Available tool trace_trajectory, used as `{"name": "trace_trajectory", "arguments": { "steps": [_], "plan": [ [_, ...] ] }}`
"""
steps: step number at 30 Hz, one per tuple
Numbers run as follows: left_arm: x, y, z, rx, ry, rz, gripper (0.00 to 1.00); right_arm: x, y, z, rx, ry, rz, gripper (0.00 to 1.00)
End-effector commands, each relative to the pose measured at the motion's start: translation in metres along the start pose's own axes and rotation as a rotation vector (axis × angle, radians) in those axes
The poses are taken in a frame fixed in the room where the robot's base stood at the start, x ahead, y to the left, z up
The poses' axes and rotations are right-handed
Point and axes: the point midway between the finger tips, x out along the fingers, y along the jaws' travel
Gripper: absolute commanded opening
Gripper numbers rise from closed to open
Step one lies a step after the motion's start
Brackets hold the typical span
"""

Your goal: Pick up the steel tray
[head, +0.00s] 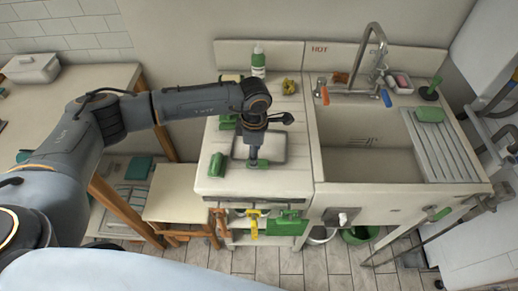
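The steel tray (272,148) is a grey, shallow rectangle lying flat on the white counter left of the sink. My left arm reaches in from the left, and my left gripper (257,155) points down over the tray's front left part, hiding some of it. A small green thing (258,164) shows right at the fingertips, near the tray's front edge; I cannot tell whether the fingers touch it or the tray. The fingers are too small and dark to tell open from shut. My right gripper is not in view.
A green cup-like item (217,165) lies left of the tray. A green-capped bottle (258,60) and a yellowish sponge (289,87) stand behind it. The sink (370,170) with its tall tap is to the right. Green and yellow items hang below the counter front.

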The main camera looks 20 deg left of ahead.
Motion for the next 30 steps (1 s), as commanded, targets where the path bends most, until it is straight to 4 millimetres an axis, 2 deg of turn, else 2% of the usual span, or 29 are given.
{"name": "trace_trajectory", "arguments": {
  "steps": [6,10,19,27,30],
  "plan": [
    [0.024,0.003,0.006,0.000,0.002,-0.005,0.55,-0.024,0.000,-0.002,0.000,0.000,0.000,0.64],
    [0.042,0.003,0.006,-0.001,0.002,-0.004,0.55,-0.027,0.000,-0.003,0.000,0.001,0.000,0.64],
    [0.048,0.004,0.006,0.001,0.000,-0.002,0.55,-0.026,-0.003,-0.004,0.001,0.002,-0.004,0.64],
    [0.048,0.004,0.006,0.001,0.000,-0.002,0.00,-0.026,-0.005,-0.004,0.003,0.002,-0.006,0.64],
    [0.048,0.004,0.006,0.000,0.001,-0.003,0.00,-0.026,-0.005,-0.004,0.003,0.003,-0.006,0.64]
  ]
}}
